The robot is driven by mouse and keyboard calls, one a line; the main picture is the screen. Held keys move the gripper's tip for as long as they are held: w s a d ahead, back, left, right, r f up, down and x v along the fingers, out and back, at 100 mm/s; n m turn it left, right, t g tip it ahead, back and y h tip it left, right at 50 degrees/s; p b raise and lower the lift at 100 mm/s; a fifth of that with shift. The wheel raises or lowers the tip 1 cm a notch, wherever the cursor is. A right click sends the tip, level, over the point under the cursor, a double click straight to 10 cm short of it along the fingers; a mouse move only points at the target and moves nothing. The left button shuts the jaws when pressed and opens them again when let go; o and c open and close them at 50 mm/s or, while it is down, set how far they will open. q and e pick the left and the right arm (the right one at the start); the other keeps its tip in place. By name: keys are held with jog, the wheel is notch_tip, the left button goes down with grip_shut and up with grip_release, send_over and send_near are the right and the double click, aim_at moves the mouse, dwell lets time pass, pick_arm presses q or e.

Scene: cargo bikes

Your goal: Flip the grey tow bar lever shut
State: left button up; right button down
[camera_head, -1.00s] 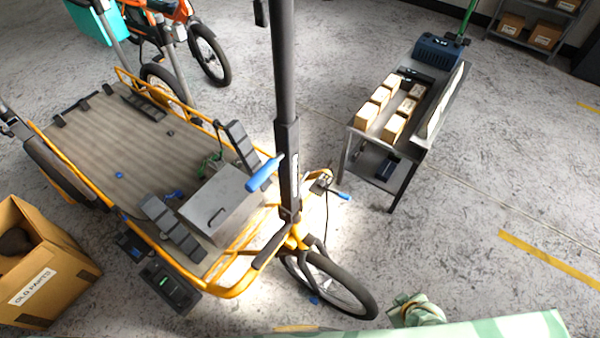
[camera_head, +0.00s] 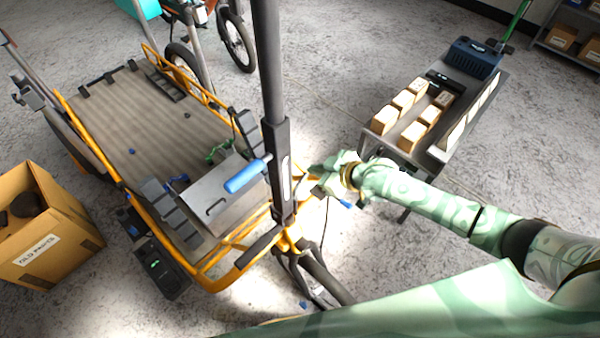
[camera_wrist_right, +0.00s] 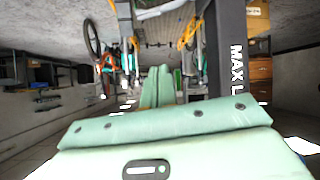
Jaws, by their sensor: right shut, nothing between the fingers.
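My right gripper (camera_head: 318,172) reaches in from the right at the front end of the yellow cargo bike (camera_head: 238,272). Its fingers are shut and empty, just right of the dark stand post. A small grey fitting (camera_head: 306,188) shows beside and below the fingertips at the front frame. The grey lever cannot be told apart from this fitting, and I cannot tell whether the fingers touch it. A blue-tipped part (camera_head: 346,204) sticks out below the gripper. In the right wrist view the two green fingers (camera_wrist_right: 158,88) lie together. My left gripper is not in view.
A grey box (camera_head: 222,192) sits on the bike's bed. A bench (camera_head: 408,165) with small boxes stands behind my right arm.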

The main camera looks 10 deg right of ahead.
aim_at(304, 175)
jog(key=w+a+f+b, duration=0.1)
jog(key=f, duration=0.1)
jog(key=w+a+f+b, duration=0.1)
jog(key=w+f+b, duration=0.1)
jog(key=f, duration=0.1)
jog(key=w+a+f+b, duration=0.1)
jog(key=w+f+b, duration=0.1)
jog(key=shift+f, duration=0.25)
jog(key=shift+s+d+f, duration=0.25)
jog(key=shift+s+d, duration=0.05)
